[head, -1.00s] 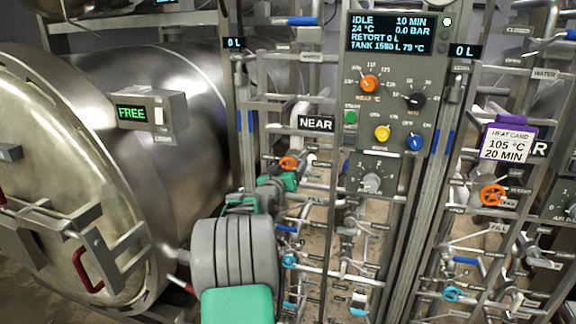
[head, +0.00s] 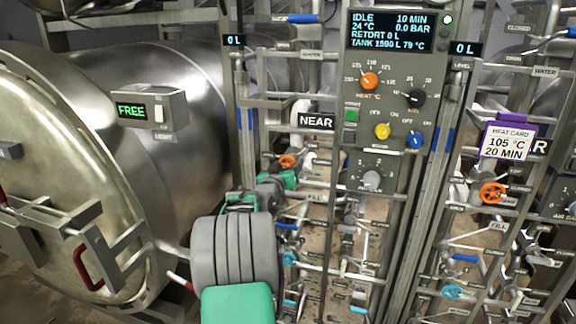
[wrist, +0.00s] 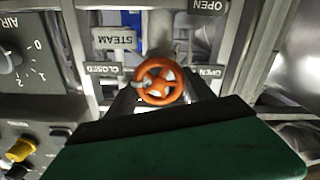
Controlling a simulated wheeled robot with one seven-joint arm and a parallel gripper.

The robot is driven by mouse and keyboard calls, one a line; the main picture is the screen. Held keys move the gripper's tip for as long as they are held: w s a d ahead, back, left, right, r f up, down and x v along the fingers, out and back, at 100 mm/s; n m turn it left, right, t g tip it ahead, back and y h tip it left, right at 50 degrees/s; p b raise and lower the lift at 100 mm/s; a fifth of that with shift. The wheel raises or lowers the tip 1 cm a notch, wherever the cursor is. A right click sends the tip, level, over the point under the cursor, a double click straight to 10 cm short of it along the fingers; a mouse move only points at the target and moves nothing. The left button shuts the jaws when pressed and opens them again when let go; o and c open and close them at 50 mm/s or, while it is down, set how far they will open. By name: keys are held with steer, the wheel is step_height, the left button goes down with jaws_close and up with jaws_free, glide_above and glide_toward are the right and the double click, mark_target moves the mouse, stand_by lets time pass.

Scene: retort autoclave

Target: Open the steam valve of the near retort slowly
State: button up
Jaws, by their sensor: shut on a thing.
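In the head view my gripper (head: 284,178) is partly hidden by my arm. The wheel's exact turn is hard to tell.
The near retort (head: 90,150) fills the left, its box reading FREE. The control panel (head: 385,110) reads IDLE, 24 °C, 0.0 bar. Pipes crowd around the wheel. Another orange wheel (head: 493,193) is at right, below a purple-edged heat card (head: 508,143).

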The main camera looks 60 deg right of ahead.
steer(key=shift+f+n+b, duration=0.1)
steer(key=shift+n+b, duration=0.2)
steer(key=shift+b, duration=0.05)
steer(key=n+b, duration=0.2)
steer(key=n, duration=0.1)
steer(key=n+b, duration=0.2)
steer(key=n, duration=0.3)
steer(key=shift+w, duration=0.1)
stand_by(0.4)
steer(key=o, duration=1.4)
steer(key=shift+c, duration=0.2)
